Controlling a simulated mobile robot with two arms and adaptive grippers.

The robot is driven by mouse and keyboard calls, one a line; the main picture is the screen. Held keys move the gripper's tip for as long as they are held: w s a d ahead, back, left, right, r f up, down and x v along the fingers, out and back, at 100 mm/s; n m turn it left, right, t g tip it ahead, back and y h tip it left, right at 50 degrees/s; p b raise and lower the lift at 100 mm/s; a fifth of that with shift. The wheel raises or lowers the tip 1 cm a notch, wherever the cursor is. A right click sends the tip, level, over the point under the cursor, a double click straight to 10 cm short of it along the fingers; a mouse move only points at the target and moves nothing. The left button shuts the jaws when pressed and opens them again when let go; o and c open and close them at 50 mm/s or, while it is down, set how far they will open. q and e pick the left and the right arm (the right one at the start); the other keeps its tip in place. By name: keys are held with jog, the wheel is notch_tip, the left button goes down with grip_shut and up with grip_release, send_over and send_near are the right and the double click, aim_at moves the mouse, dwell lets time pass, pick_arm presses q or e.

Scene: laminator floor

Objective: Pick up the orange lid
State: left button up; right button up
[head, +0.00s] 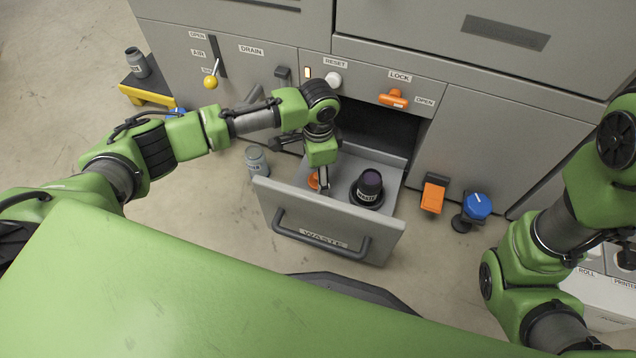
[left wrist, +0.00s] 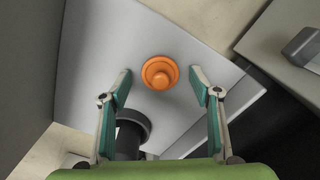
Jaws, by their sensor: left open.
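The orange lid (left wrist: 160,73) is round with a raised knob and lies on the floor of the open grey drawer. In the head view only part of the lid (head: 314,180) shows at the drawer's left side, behind my left gripper. My left gripper (head: 323,188) points down into the drawer. In the left wrist view its two fingers (left wrist: 160,78) are open, one on each side of the lid, with gaps between them and it. My right arm shows at the right of the head view, but its gripper is out of view.
A dark bottle (head: 369,186) stands in the drawer (head: 400,213), right of the lid. A grey jar (head: 256,160) stands on the floor left of the drawer. An orange pedal (head: 433,196) and a blue knob (head: 477,206) are right of the drawer.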

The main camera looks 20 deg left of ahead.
pick_arm(q)
jog(key=c, duration=1)
jog(key=shift+r, duration=0.15)
